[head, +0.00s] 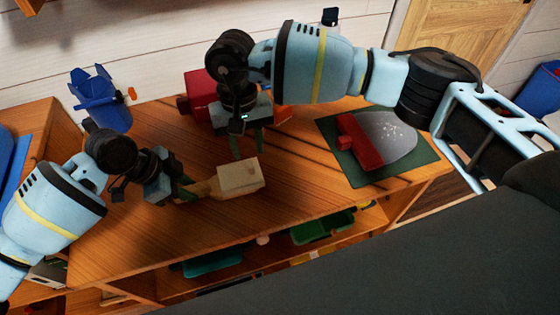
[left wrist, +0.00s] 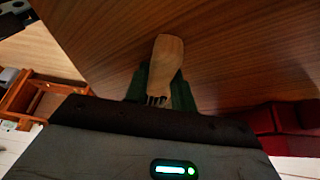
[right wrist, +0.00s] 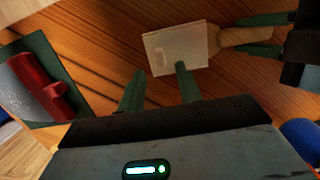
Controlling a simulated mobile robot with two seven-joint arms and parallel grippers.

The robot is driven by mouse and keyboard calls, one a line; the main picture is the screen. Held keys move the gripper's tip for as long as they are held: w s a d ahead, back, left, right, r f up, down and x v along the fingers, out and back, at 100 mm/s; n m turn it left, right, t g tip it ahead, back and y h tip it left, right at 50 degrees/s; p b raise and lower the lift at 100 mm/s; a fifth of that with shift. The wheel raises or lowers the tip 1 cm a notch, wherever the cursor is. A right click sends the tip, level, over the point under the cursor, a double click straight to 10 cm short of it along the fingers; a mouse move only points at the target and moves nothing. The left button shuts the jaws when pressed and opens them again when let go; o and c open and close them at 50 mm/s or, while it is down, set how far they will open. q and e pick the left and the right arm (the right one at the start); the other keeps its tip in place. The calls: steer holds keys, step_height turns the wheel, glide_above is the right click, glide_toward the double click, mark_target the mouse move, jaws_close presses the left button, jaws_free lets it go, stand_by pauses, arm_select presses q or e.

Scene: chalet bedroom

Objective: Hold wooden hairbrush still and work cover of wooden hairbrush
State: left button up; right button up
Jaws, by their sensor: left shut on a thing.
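The wooden hairbrush (head: 206,187) lies low over the wooden desk top, with its handle to the left. A pale, box-like cover (head: 240,177) encloses its head end; it also shows in the right wrist view (right wrist: 172,50). My left gripper (head: 187,190) is shut on the handle; in the left wrist view the handle's rounded wooden end (left wrist: 165,60) sticks out between the green fingers. My right gripper (head: 248,153) is open and empty just behind the cover, fingers down. In the right wrist view one fingertip overlaps the cover's edge; I cannot tell whether they touch.
A blue holder (head: 100,100) stands at the desk's back left. A red object (head: 200,98) is behind my right gripper. A red-handled grey tool (head: 362,140) lies on a green mat (head: 424,153) at right. Trays (head: 322,227) sit on the shelf below. The front desk top is clear.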

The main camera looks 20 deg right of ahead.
steer(key=shift+r, duration=0.7)
arm_select(q)
steer(key=o, duration=1)
steer(key=v, duration=1.2)
arm_select(e)
steer(key=shift+f, duration=0.1)
